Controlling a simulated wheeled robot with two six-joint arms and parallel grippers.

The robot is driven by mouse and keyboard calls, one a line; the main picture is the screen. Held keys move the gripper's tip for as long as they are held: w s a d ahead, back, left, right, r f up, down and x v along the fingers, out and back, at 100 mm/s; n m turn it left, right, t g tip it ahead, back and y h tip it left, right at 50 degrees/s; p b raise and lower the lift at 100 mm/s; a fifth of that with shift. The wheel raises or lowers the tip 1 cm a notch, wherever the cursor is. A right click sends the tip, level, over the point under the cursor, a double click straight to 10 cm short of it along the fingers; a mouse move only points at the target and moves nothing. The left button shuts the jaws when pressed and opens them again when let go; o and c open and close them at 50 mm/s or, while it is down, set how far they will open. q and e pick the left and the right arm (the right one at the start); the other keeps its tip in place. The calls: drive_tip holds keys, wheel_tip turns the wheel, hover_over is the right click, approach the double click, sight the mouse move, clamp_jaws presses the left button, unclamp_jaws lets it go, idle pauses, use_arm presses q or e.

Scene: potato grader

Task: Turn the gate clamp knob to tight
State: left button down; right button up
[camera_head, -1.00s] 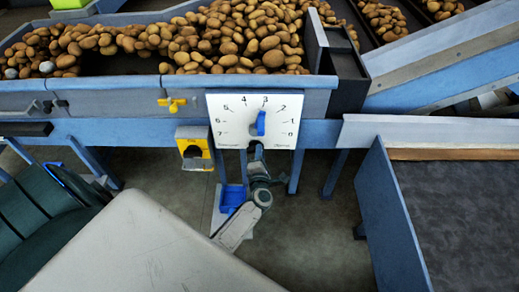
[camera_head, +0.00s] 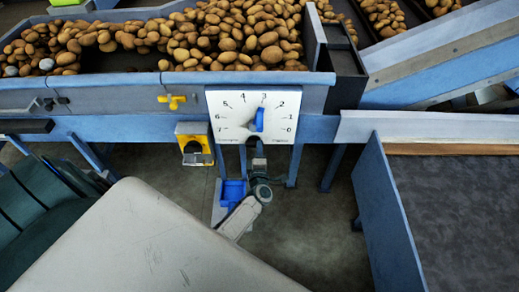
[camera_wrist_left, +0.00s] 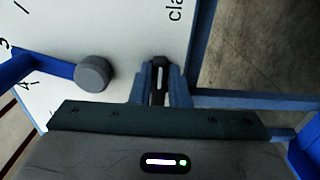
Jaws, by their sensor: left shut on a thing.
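The dark gate clamp knob (camera_head: 257,139) sits at the lower edge of the white dial panel (camera_head: 230,104). In the left wrist view, the knob (camera_wrist_left: 159,62) is between the fingertips, below part of the word "cla…" on the panel. My left gripper (camera_head: 257,150) reaches up to it from below and is shut on it. The fingers (camera_wrist_left: 160,82) hide much of the knob, and its turn angle cannot be read. My right gripper is in neither view.
A blue lever (camera_head: 259,119) stands on the dial just above my gripper, near 3; its round grey end (camera_wrist_left: 94,73) is close by. A yellow handle (camera_head: 172,101) and yellow box (camera_head: 195,146) are to the left. A blue-walled bin (camera_head: 386,215) stands right.

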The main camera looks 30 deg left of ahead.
use_arm(q)
drive_tip(key=c, duration=1.4)
unclamp_jaws()
drive_tip(key=b+v, duration=0.2)
drive_tip(key=v, duration=0.8)
drive_tip(key=shift+s+d, duration=0.2)
drive_tip(key=shift+s, duration=0.15)
